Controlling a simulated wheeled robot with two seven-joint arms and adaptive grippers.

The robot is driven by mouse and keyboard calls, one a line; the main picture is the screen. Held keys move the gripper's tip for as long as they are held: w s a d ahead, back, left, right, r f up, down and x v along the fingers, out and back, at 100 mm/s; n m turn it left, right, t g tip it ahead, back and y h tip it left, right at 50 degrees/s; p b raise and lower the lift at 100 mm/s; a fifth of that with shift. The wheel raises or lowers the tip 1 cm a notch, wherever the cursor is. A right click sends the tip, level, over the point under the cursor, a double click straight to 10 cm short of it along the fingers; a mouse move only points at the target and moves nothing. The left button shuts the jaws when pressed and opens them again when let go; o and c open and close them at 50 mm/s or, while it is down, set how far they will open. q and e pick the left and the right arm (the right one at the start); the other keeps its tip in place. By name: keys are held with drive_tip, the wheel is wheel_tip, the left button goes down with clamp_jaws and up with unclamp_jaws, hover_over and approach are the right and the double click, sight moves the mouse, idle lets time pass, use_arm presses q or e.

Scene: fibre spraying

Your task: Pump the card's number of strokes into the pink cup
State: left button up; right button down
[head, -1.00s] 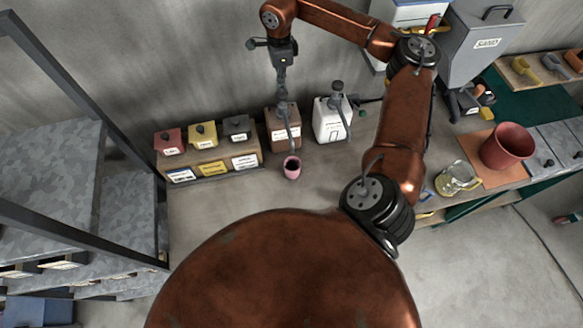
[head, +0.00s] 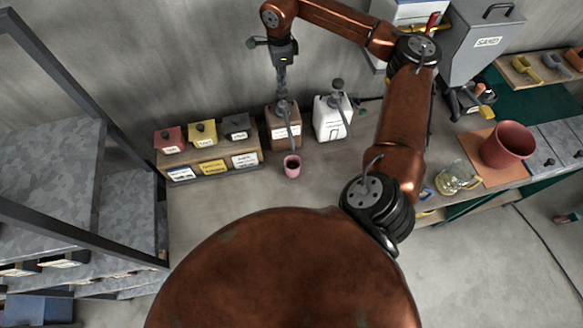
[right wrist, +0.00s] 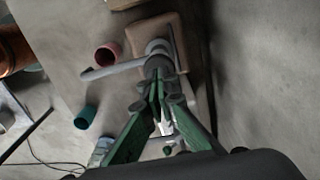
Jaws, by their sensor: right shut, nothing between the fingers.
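The pink cup (head: 292,166) stands upright on the counter in front of the brown pump bottle (head: 283,128), near the tip of its spout. In the right wrist view the cup (right wrist: 108,54) shows beside the spout of the brown bottle (right wrist: 158,35). My right gripper (head: 282,90) points down over the brown bottle's pump head. Its fingers (right wrist: 160,88) are shut with nothing between them, at or just above the pump top; contact is unclear. My left gripper is out of view. I cannot pick out a card with a readable number.
A white pump bottle (head: 332,119) stands right of the brown one. Red, yellow and grey lidded boxes (head: 203,134) stand on a labelled rack to the left. A glass jug (head: 457,178) and a red pot (head: 507,146) are at right.

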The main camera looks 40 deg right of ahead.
sight(282, 93)
drive_tip(key=shift+f+b, duration=1.15)
drive_tip(key=shift+f, duration=1.1)
drive_tip(key=shift+r, duration=0.2)
drive_tip(key=shift+r+p, duration=1.6)
drive_tip(key=shift+r, duration=0.8)
drive_tip(key=shift+f, duration=0.2)
drive_tip(key=shift+f+b, duration=1.45)
drive_tip(key=shift+f, duration=0.95)
drive_tip(key=shift+r, duration=0.1)
